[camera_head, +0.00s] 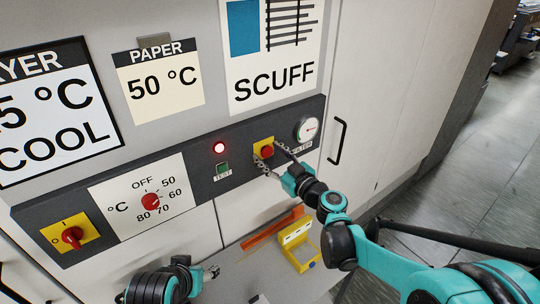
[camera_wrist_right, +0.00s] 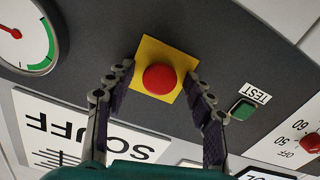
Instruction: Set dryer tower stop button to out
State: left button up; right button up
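The dryer tower stop button (camera_head: 266,152) is a red round knob on a yellow square plate on the dark control strip. It also shows in the right wrist view (camera_wrist_right: 160,79), near the top middle. My right gripper (camera_head: 265,157) is open, with its fingers reaching toward the button from the lower right. In the wrist view its two fingertips (camera_wrist_right: 160,73) stand on either side of the yellow plate, with the red knob between them. I cannot tell whether they touch it. My left gripper (camera_head: 212,272) is low at the bottom of the head view, its fingers small and partly hidden.
The strip also carries a green TEST button (camera_head: 222,168), a red lamp (camera_head: 219,148), a filter gauge (camera_head: 307,129), a temperature dial (camera_head: 151,202) and a red switch (camera_head: 72,237). A yellow holder (camera_head: 300,250) and an orange bar (camera_head: 272,229) lie below. A door handle (camera_head: 338,141) is at right.

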grip_shut()
jog(key=shift+s+d, duration=0.3)
jog(key=shift+s, duration=0.15)
jog(key=shift+o, duration=0.5)
grip_release()
jog(key=shift+o, duration=0.5)
jog(key=shift+s, duration=0.1)
jog(key=shift+d, duration=0.1)
jog(key=v, duration=1.2)
